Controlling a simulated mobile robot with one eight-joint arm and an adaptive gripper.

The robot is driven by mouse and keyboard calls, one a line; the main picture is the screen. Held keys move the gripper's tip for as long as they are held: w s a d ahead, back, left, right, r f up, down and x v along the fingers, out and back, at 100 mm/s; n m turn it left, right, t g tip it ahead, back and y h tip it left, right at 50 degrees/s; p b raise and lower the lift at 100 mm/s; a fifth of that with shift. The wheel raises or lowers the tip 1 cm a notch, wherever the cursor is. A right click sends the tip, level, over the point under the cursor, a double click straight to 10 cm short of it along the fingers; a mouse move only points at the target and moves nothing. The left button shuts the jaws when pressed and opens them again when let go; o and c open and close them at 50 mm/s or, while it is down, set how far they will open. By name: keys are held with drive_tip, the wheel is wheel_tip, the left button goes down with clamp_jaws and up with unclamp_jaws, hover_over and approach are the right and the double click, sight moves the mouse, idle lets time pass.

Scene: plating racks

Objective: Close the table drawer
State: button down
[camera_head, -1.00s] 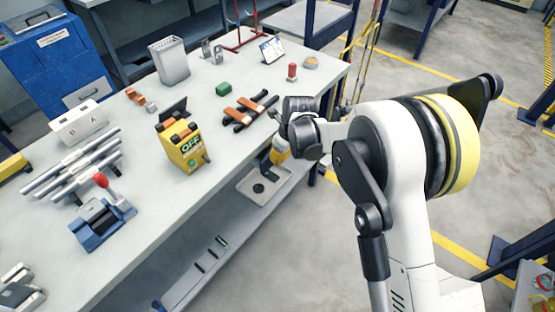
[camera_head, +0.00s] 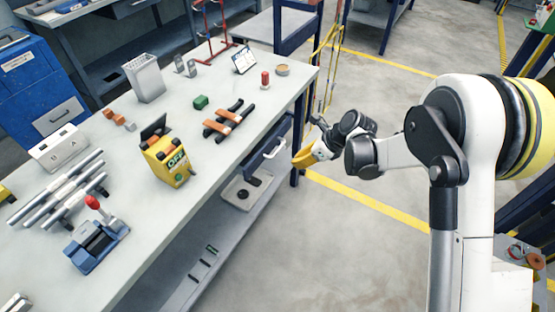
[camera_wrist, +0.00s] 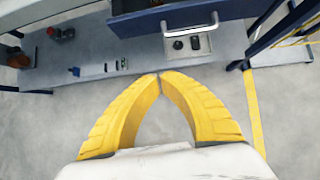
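The table drawer (camera_head: 262,162) is dark blue with a pale bar handle (camera_head: 274,148), under the table's edge near its far right end. Its front seems to stand out a little from the table edge; how far is hard to tell. In the wrist view the drawer front (camera_wrist: 135,25) and silver handle (camera_wrist: 190,13) are at the top, partly cut off. My gripper (camera_head: 297,161) has yellow fingers and is just right of the handle in the head view. In the wrist view its fingertips (camera_wrist: 160,75) meet with nothing between them, apart from the drawer and below the handle in the picture.
The grey worktable (camera_head: 225,165) carries a yellow box (camera_head: 168,160), a blue vise (camera_head: 95,245), clamps and a metal bin (camera_head: 145,78). A lower shelf (camera_head: 205,235) holds a tray (camera_head: 245,190). A dark blue table leg (camera_head: 298,140) stands near my gripper.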

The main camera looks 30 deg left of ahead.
sight(266, 155)
drive_tip(key=w+a+f+y+b, duration=0.1)
drive_tip(key=a+f+y+b, duration=0.1)
drive_tip(key=a+f+b, duration=0.2)
drive_tip(key=a+f, duration=0.2)
drive_tip(key=a, duration=0.1)
drive_tip(key=shift+w+a+f+t+b, duration=0.25)
drive_tip(key=shift+a+t+b, duration=0.1)
drive_tip(key=shift+t, duration=0.05)
idle(0.4)
drive_tip(key=a, duration=0.5)
drive_tip(key=shift+w, duration=0.25)
